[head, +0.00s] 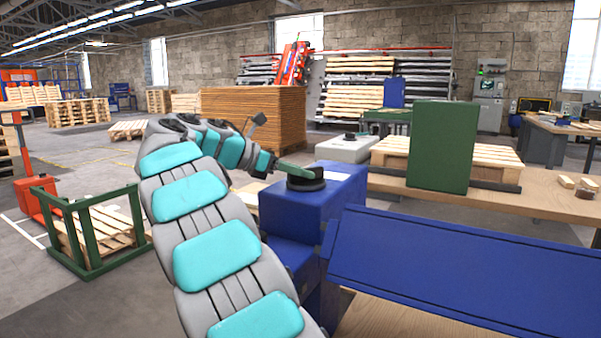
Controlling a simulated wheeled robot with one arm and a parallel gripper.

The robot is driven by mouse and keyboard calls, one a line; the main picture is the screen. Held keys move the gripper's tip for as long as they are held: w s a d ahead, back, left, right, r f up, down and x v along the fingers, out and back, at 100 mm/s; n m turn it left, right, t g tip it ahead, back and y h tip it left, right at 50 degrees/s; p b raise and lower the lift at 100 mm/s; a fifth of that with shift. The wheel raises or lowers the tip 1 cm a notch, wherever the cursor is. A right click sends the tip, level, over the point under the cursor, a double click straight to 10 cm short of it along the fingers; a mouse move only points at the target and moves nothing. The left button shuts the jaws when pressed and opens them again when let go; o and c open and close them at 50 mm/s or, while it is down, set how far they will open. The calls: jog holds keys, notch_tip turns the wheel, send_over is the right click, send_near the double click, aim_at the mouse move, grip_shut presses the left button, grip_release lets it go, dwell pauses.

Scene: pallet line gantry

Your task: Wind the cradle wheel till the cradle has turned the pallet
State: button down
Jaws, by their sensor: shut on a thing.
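My arm reaches from the bottom to a black wheel (305,182) on top of a blue housing (325,198). My gripper (284,168) is shut at the wheel, on a grey-green bar at its top; the jaws themselves are small and partly hidden. A wooden pallet (500,158) lies flat on the bench at the right, and a green upright block (442,146) hides part of it. Another pallet (108,228) sits low inside a green frame (82,207) on the floor at left. I cannot tell which holder is the cradle.
A large blue panel (440,268) slants across the lower right. A grey box (345,148) with a black knob stands behind the wheel. A brown sheet stack (262,118) is behind my arm. An orange pallet truck (35,200) is at left. Open floor lies between.

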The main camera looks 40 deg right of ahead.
jog(key=shift+w+f+m+g, duration=0.15)
jog(key=shift+w+m+g, duration=0.05)
jog(key=shift+m+g, duration=0.45)
jog(key=shift+s+d+m+g+y, duration=0.1)
jog(key=shift+m+g+y, duration=0.2)
jog(key=shift+m+g, duration=0.35)
jog(key=c, duration=0.7)
grip_release()
jog(key=shift+r, duration=0.2)
